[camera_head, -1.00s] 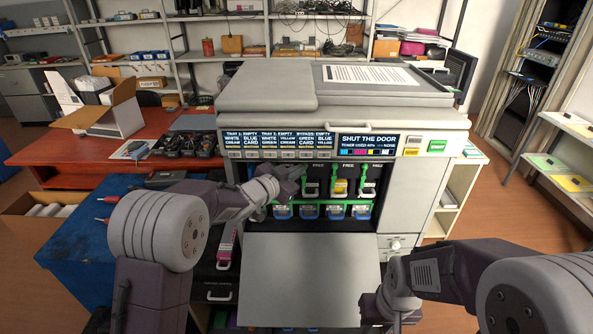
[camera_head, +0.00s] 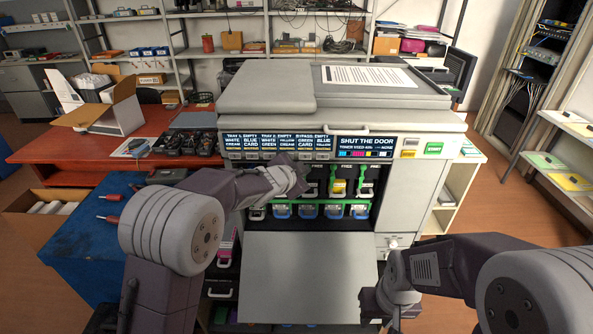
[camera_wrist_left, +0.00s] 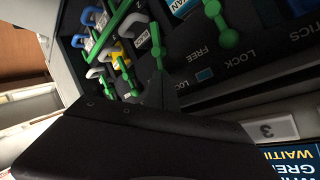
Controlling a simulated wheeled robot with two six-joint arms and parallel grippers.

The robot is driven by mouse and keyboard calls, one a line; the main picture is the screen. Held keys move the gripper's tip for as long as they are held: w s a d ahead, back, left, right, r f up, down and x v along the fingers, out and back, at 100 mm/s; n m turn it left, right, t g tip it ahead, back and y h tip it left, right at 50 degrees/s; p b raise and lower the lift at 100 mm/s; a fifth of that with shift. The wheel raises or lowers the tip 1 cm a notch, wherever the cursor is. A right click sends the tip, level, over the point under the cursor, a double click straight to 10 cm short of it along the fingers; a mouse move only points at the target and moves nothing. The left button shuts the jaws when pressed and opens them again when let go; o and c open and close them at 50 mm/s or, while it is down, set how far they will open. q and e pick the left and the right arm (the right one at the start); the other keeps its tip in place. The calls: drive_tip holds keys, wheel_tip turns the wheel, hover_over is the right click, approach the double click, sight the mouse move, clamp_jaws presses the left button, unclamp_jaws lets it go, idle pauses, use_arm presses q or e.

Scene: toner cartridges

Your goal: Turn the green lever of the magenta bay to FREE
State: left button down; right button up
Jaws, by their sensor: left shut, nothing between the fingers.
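The copier's front is open, and its toner bays show in the head view with green levers (camera_head: 359,186) above blue-fronted slots (camera_head: 308,211). My left gripper (camera_head: 302,186) is at the left levers and hides part of them. In the left wrist view, my shut left gripper (camera_wrist_left: 157,72) has its tip close beside a green lever (camera_wrist_left: 155,42); I cannot tell whether they touch. Another green lever (camera_wrist_left: 215,22) is near FREE and LOCK labels and a cyan square. Which lever belongs to the magenta bay is unclear. My right gripper (camera_head: 378,308) is low at the right.
The grey fold-down door (camera_head: 310,275) lies open below the bays. A pink-magenta cartridge (camera_head: 225,243) shows partly behind my left arm. A blue-topped cart (camera_head: 85,235) and red table (camera_head: 60,147) stand at the left. Floor at the right is free.

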use_arm(q)
drive_tip(key=d+m+y+b, duration=0.1)
drive_tip(key=d+f+m+y+b, duration=0.1)
drive_tip(key=m+y+b, duration=0.1)
drive_tip(key=shift+d+g, duration=0.4)
drive_tip(key=shift+d+f+m+y, duration=0.15)
drive_tip(key=shift+d+m+y, duration=0.25)
drive_tip(key=shift+m+y, duration=0.5)
drive_tip(key=shift+f+y, duration=0.1)
drive_tip(key=shift+y, duration=0.2)
drive_tip(key=shift+a, duration=0.1)
